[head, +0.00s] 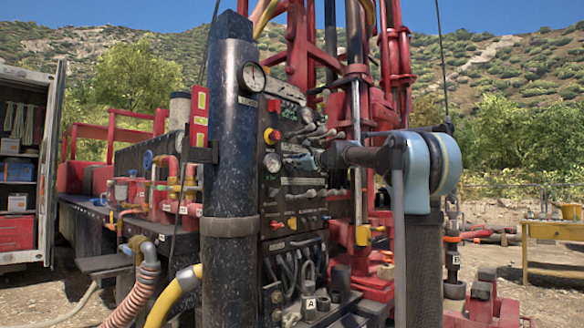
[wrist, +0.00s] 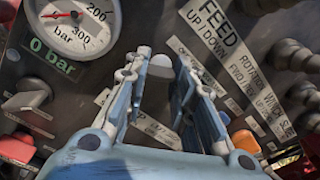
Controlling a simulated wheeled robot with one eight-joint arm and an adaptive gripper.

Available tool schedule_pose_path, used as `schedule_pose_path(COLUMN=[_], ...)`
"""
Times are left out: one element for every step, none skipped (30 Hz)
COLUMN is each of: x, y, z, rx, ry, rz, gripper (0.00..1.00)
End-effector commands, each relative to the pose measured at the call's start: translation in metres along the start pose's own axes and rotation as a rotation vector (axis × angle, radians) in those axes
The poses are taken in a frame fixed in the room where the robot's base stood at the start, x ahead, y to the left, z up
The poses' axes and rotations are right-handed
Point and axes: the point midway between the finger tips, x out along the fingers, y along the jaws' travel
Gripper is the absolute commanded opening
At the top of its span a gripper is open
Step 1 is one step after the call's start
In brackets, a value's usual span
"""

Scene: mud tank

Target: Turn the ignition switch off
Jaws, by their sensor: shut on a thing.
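The control panel (head: 295,185) stands upright in the middle of the head view. My gripper (head: 316,158) reaches it from the right, at the upper middle of the panel. In the wrist view my gripper (wrist: 160,92) has its two blue-grey fingers on either side of a pale grey, paddle-like handle (wrist: 157,130), which looks like the ignition switch. The fingers are shut on it, though a gap shows between them. The fingers partly hide the handle and the label behind it, so I cannot read its position. In the head view my arm and gripper hide the switch.
A pressure gauge (wrist: 75,22) reading about 0 bar sits upper left of the fingers. A grey handle (wrist: 28,95) is at left. Dark levers (wrist: 290,57) and an orange knob (wrist: 246,141) are at right. A thick dark column (head: 230,190) stands left of the panel.

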Motion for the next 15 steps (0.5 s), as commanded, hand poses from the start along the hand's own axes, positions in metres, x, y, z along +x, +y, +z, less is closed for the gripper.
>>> schedule_pose_path(x=[-0.0004,-0.0005,-0.0006,-0.0006,-0.0007,-0.0008,-0.0008,-0.0009,-0.0010,-0.0010,-0.0011,-0.0012,-0.0013,-0.0013,-0.0014], y=[-0.0011,-0.0012,-0.0013,-0.0014,-0.0015,-0.0016,-0.0018,-0.0018,-0.0020,-0.0021,-0.0022,-0.0024,-0.0025,-0.0026,-0.0028], z=[-0.0004,-0.0005,-0.0005,-0.0006,-0.0007,-0.0008,-0.0009,-0.0010,-0.0011,-0.0012,-0.0013,-0.0014,-0.0015,-0.0016,-0.0016], rx=[-0.014,-0.025,-0.044,-0.059,-0.078,-0.104,-0.125,-0.148,-0.180,-0.206,-0.233,-0.270,-0.298,-0.327,-0.365], ry=[0.000,0.000,-0.001,-0.001,-0.002,-0.002,-0.003,-0.004,-0.004,-0.005,-0.006,-0.007,-0.008,-0.008,-0.010], rz=[-0.002,-0.003,-0.003,-0.003,-0.004,-0.004,-0.005,-0.005,-0.006,-0.007,-0.007,-0.008,-0.009,-0.009,-0.010], gripper=[0.00,0.00,0.00,0.00,0.00,0.00,0.00,0.00,0.00,0.00,0.00,0.00,0.00,0.00,0.00])
